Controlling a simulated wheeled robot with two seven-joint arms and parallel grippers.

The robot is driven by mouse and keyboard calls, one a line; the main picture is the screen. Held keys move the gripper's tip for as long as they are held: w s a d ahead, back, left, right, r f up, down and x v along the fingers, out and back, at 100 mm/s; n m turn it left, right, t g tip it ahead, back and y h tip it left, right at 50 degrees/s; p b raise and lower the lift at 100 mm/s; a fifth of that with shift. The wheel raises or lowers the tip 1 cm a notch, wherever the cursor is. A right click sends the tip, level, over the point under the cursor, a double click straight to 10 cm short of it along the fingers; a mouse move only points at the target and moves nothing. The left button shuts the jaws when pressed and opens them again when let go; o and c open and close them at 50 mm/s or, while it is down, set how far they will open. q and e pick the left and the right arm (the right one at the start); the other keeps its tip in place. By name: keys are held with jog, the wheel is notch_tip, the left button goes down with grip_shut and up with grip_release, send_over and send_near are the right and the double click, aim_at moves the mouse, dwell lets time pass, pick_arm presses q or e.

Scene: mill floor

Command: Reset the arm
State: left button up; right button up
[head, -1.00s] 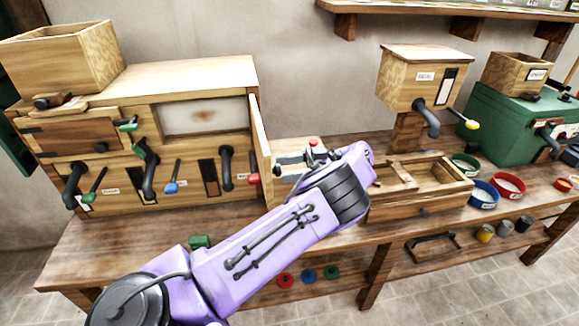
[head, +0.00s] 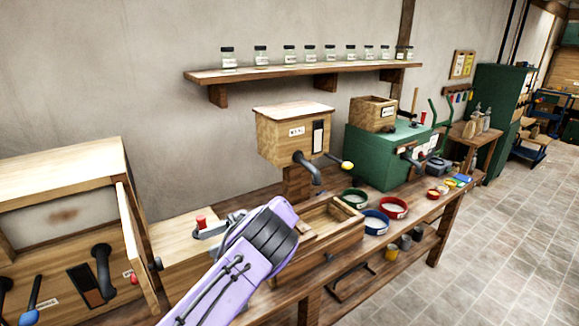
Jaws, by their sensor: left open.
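My purple left arm reaches up from the bottom of the head view over the workbench. Its grey left gripper (head: 212,229) is at the far end, partly hidden behind the wrist, beside a small red knob (head: 201,221) on a light wooden block. The gripper is open and nothing shows between its fingers. The right gripper is out of view.
A wooden cabinet (head: 62,180) with its door open stands left of my arm. An open wooden drawer box (head: 335,228) lies right of my wrist. Beyond it are a wooden hopper box (head: 281,140), bowls and a green machine (head: 367,160). A jar shelf (head: 300,71) hangs above.

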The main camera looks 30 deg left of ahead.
pick_arm(q)
jog(key=s+a+f+m+t+y, duration=0.2)
jog(key=a+m+t+y, duration=0.45)
jog(key=m+y, duration=0.7)
notch_tip(320, 180, down, 14)
jog(key=d+m+t+h, duration=0.2)
jog(key=m+t, duration=0.8)
jog(key=t, duration=0.8)
jog(key=s+d+f+m+g+h, duration=0.1)
jog(key=s+d+f+g+h, duration=0.1)
jog(key=s+d+f+h, duration=0.65)
jog(key=s+d+f+m+g+h, duration=0.1)
jog(key=s+d+f+g+h, duration=0.1)
jog(key=s+d+f+h, duration=0.65)
jog(key=s+d+f+y+b, duration=0.2)
jog(key=d+f+b, duration=0.1)
jog(key=f+b, duration=0.7)
jog(key=shift+s+d+f+b, duration=0.15)
jog(key=shift+d+f+b, duration=0.2)
jog(key=shift+b, duration=1.05)
jog(key=shift+n+g+y, duration=0.25)
